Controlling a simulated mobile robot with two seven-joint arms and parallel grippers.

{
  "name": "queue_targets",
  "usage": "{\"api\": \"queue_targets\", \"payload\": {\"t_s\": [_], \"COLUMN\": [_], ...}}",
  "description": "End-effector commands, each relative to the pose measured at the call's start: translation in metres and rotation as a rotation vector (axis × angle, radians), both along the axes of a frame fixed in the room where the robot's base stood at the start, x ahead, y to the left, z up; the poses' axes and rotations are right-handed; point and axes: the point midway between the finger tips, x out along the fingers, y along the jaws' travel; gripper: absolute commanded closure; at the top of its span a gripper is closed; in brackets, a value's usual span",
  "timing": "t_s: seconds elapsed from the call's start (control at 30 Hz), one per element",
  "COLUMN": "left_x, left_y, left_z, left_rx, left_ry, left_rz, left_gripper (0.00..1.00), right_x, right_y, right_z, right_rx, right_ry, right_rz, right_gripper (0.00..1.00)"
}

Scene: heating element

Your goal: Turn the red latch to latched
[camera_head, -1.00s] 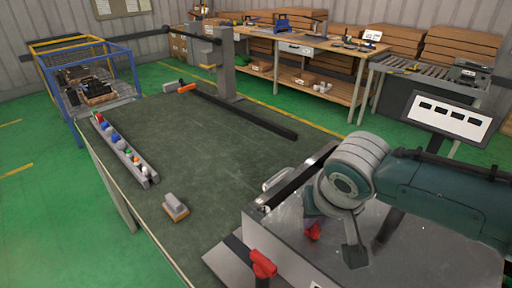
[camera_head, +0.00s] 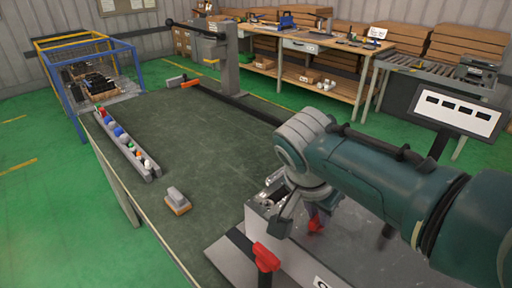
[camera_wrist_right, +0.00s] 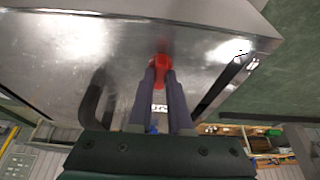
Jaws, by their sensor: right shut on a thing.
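My right gripper (camera_head: 316,213) reaches down over the metal box in the head view, with its fingers partly hidden behind the wrist. It is shut on a small red latch (camera_head: 316,224), which sits on the shiny metal surface. In the right wrist view the red latch (camera_wrist_right: 161,66) shows between the tips of the two dark fingers (camera_wrist_right: 161,80). The fingers hide part of it, and I cannot tell its exact angle. My left gripper is not in view.
A second red piece (camera_head: 266,257) stands at the box's near side by a dark bar. A brush-like block (camera_head: 177,201) and a rail of coloured pieces (camera_head: 125,142) lie on the dark green table. The table's middle is clear. A panel (camera_head: 458,111) stands at right.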

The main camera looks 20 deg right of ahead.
Motion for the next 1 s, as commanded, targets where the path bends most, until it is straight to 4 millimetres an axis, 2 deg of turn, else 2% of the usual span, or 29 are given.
{"api": "queue_targets", "payload": {"t_s": [0.6,0.63,0.9,1.0], "left_x": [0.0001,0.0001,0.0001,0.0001], "left_y": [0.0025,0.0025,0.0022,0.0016], "left_z": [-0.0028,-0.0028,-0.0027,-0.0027], "left_rx": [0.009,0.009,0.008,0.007], "left_ry": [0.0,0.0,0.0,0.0], "left_rz": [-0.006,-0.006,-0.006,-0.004], "left_gripper": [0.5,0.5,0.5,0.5], "right_x": [0.0003,0.0003,0.0003,0.0003], "right_y": [-0.0011,-0.0011,-0.0007,-0.0006], "right_z": [0.0001,0.0001,0.0001,0.0], "right_rx": [-0.002,-0.002,-0.001,-0.001], "right_ry": [0.0,0.0,0.0,0.0], "right_rz": [-0.045,-0.045,-0.043,-0.043], "right_gripper": [1.0,0.82,0.53,0.53]}}
